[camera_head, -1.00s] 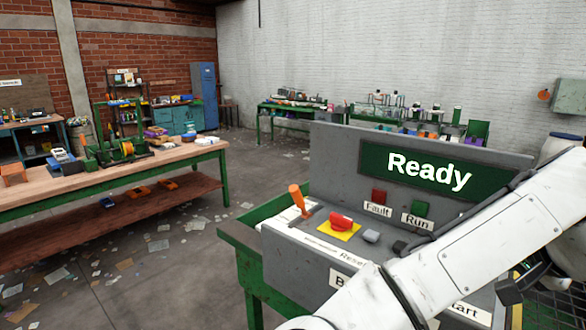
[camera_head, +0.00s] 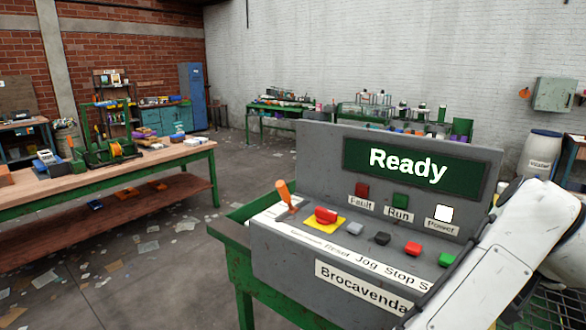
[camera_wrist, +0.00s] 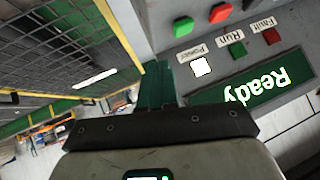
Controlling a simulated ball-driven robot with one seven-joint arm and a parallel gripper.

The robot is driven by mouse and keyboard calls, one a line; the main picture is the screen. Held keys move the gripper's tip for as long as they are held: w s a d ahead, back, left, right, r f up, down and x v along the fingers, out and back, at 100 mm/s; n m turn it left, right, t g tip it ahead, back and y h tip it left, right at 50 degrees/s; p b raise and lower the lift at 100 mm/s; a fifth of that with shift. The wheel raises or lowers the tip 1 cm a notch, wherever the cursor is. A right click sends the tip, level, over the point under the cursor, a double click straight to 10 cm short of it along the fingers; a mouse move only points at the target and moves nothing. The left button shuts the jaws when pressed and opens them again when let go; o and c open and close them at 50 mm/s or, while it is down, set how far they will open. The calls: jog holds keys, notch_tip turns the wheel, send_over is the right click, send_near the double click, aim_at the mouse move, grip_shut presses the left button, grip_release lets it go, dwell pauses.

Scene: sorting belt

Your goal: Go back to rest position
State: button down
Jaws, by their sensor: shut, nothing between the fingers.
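My gripper (camera_wrist: 157,84) shows in the wrist view, its fingers together with nothing between them. It is beside the right end of the control console and appears apart from it. In the head view my white arm comes in at the lower right and hides the console's right end; the gripper is out of sight there. The grey control console (camera_head: 270,252) has a green screen reading "Ready" (camera_head: 422,168). The white Power light (camera_head: 444,213) is lit. An orange-handled lever (camera_head: 285,194) and a red switch on a yellow plate (camera_head: 326,216) are at its left.
A green-legged workbench (camera_head: 190,152) with tools stands at the left. Mesh fencing (camera_wrist: 60,55) is close to the gripper in the wrist view. A white barrel (camera_head: 538,155) stands at the right rear. The floor (camera_head: 160,270) between bench and console is open, with scattered papers.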

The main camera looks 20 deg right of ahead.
jog(key=s+a+f+n+g+y, duration=0.1)
jog(key=s+a+f+n+g, duration=0.2)
jog(key=f, duration=0.8)
jog(key=s+a+f+n, duration=0.4)
jog(key=s+f+n, duration=0.1)
jog(key=f, duration=0.5)
jog(key=s+a+f+n+g+y, duration=0.1)
jog(key=s+a+f+g+y, duration=0.1)
jog(key=s+a+f, duration=0.3)
jog(key=s+a+f+n+g+y, duration=0.1)
jog(key=s+a+f+g, duration=0.1)
jog(key=s+a+f, duration=0.4)
jog(key=s+f, duration=0.3)
jog(key=s, duration=0.2)
jog(key=shift+s+y, duration=0.15)
jog(key=shift+y, duration=0.25)
